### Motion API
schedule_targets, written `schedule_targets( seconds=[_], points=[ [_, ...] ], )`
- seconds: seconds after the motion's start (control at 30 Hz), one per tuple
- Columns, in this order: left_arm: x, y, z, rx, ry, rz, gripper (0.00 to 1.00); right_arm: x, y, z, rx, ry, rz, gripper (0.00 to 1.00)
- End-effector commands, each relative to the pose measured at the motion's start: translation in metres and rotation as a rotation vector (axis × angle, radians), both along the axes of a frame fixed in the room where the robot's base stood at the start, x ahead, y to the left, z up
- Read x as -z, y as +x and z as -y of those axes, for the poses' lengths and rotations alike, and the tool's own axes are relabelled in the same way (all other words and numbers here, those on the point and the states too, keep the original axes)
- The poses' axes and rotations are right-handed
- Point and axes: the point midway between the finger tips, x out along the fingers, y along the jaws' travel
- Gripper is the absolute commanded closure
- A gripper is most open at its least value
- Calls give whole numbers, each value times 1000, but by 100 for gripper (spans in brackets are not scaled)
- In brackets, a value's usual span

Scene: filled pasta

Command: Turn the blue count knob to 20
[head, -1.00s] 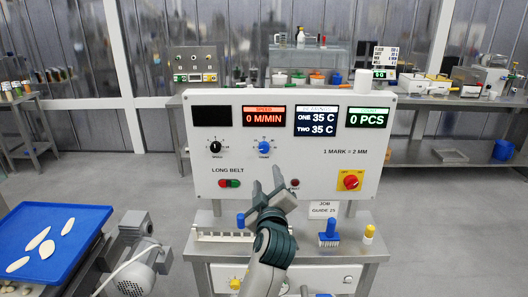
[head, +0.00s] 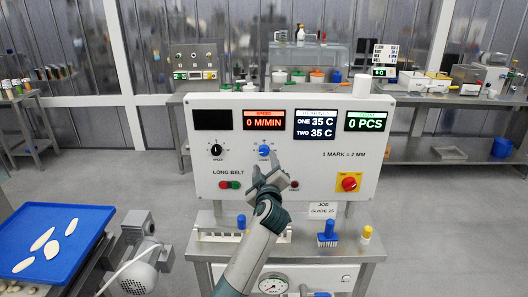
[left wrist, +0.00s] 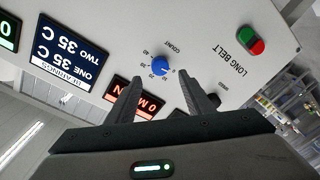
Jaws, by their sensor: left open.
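The blue count knob (head: 264,151) is on the upright white panel, below the speed display and right of the black speed knob (head: 216,150). In the left wrist view the blue knob (left wrist: 159,67) sits beside printed numbers, with 40, 30 and 20 legible; its exact setting is too small to read surely. My left gripper (head: 266,169) is open and empty, just below the blue knob in the head view. In the left wrist view its two fingers (left wrist: 162,84) point toward the knob from either side, with the knob beyond the tips. The count display (head: 367,120) reads 0 PCS.
Below are a bench with a blue brush (head: 327,233) and a job guide card (head: 323,210). A blue tray (head: 45,270) with pasta pieces stands left.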

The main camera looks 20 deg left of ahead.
Motion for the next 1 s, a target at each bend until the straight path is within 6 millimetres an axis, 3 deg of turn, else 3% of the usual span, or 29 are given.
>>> schedule_targets(
  seconds=[0.4, 0.93, 1.0],
  points=[
    [-1, 51, -19, -1, 2, 0, 53, -18, 0, 0, 0, 0, 0, 69],
    [0, 61, -23, 0, 0, 0, 53, -20, 0, 0, 0, 0, 0, 69],
    [0, 61, -23, 0, 0, 0, 67, -20, 0, 0, -1, 0, 0, 69]
  ],
)
